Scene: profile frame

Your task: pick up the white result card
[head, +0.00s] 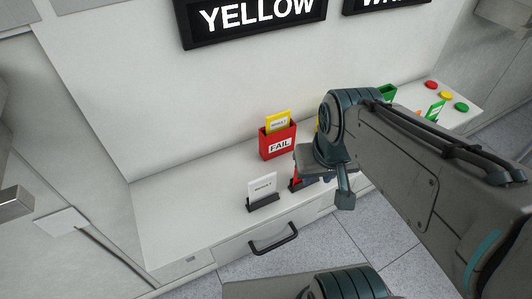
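The white result card (262,186) stands upright in a low black holder (264,202) near the front edge of the white counter. My gripper (336,180) is to the right of the card, apart from it, over the counter's front part. One teal finger shows pointing down; the other is not clearly seen, so I cannot tell how far it is open. No card shows in it.
A red FAIL bin (279,145) holding a yellow card (278,122) stands behind the white card. A red item in a dark holder (297,182) is partly hidden by my gripper. A green bin (388,92) and coloured buttons (446,95) are right. The counter's left is clear.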

